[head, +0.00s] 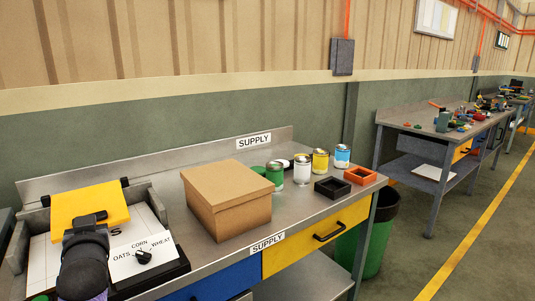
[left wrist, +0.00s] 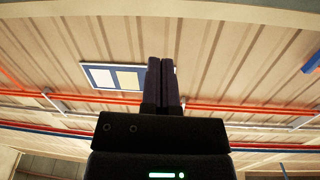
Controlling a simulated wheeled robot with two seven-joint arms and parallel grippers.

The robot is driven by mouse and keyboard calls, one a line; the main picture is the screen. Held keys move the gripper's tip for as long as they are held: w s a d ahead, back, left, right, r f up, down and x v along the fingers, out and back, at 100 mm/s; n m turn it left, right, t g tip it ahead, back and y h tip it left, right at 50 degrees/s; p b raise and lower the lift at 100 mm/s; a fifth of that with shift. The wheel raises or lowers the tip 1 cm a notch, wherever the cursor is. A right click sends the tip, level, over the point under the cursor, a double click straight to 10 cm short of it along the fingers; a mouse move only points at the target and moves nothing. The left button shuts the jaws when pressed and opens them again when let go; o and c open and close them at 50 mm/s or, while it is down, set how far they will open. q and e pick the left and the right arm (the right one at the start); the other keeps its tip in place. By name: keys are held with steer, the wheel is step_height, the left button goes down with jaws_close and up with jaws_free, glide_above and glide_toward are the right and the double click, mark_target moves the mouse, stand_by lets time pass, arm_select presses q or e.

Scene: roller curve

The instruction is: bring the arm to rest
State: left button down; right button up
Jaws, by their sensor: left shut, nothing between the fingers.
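My left gripper (left wrist: 167,68) shows in the left wrist view, its two dark fingers side by side, shut with nothing between them. In the head view a dark part of my left arm (head: 85,265) rises at the lower left, in front of a bench (head: 220,248). It covers part of a yellow block (head: 88,206) and a white panel. I cannot make out the fingers there. My right gripper is in neither view.
Beside my arm is a selector plate (head: 125,265) marked OATS, CORN, WHEAT, with a black knob (head: 143,257). A cardboard box (head: 228,200), several cans (head: 302,170), a black tray (head: 332,188) and an orange tray (head: 360,176) stand further right. A green bin (head: 375,240) is beyond the bench.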

arm_select(q)
steer(key=s+d+f+m+g+h, duration=0.3)
steer(key=s+d+f, duration=0.35)
steer(key=f, duration=0.25)
steer(key=s+d+f+m+g+h, duration=0.2)
steer(key=s+d+f+h, duration=0.2)
steer(key=s+d+f, duration=0.3)
steer(key=s+d+f+m+g+h, duration=0.1)
steer(key=s+d+f+g+h, duration=0.25)
steer(key=s, duration=0.55)
steer(key=s+d+f+m+g, duration=0.2)
steer(key=s+d+f+g, duration=0.15)
steer(key=s+d, duration=0.35)
steer(key=s+a+f, duration=0.1)
steer(key=s+f, duration=0.1)
steer(key=f, duration=0.8)
steer(key=s+f, duration=0.3)
steer(key=f, duration=0.6)
steer(key=s+a+f+g, duration=0.1)
steer(key=s+a+f, duration=0.2)
steer(key=s+f, duration=0.6)
steer(key=s, duration=0.3)
steer(key=shift+g, duration=0.3)
steer(key=shift+s, duration=0.1)
